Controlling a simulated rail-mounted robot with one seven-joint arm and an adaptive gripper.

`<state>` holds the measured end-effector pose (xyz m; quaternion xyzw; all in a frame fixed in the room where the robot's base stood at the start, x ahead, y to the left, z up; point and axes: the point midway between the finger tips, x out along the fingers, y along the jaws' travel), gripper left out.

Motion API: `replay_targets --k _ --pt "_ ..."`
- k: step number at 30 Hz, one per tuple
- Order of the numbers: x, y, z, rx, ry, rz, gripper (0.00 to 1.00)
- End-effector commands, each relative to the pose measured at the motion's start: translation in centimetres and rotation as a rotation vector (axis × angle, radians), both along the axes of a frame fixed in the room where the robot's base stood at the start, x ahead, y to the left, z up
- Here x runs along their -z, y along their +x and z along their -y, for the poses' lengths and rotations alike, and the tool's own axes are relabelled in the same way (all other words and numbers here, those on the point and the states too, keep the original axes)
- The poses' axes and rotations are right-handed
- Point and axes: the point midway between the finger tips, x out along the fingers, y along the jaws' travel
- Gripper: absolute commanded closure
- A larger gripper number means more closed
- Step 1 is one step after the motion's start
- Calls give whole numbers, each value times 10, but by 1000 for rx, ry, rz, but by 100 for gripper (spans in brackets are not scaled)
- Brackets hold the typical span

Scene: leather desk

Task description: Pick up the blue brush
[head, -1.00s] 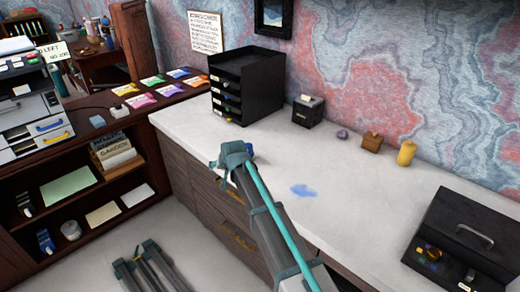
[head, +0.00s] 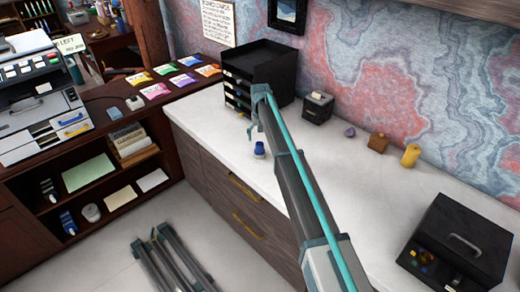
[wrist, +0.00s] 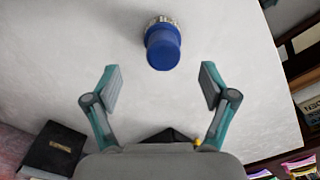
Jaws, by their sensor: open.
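A short, round blue object with a pale, rough-looking end stands on the white counter (head: 205,115). It looks like the blue brush (head: 259,149), though its full shape is hard to tell. In the wrist view the brush (wrist: 163,48) is near the top centre, beyond my fingertips and roughly midway between them. My gripper (wrist: 158,86) is open and empty, with its two teal fingers apart. In the head view my gripper (head: 258,107) is small, above the counter and just behind the brush in the picture. My arm hides part of the counter.
A black letter tray (head: 250,75) and a black box (head: 317,107) stand along the wall. A purple stone (head: 350,132), brown block (head: 378,142) and yellow cylinder (head: 411,155) lie further right. The counter around the brush is clear.

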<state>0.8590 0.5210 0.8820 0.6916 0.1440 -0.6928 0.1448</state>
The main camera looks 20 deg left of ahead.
Motion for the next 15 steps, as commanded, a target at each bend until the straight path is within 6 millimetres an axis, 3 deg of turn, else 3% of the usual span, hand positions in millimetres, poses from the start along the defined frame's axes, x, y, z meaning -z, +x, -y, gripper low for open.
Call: replay_targets --k 15 --pt "45 -6 -2 0 0 -1 17"
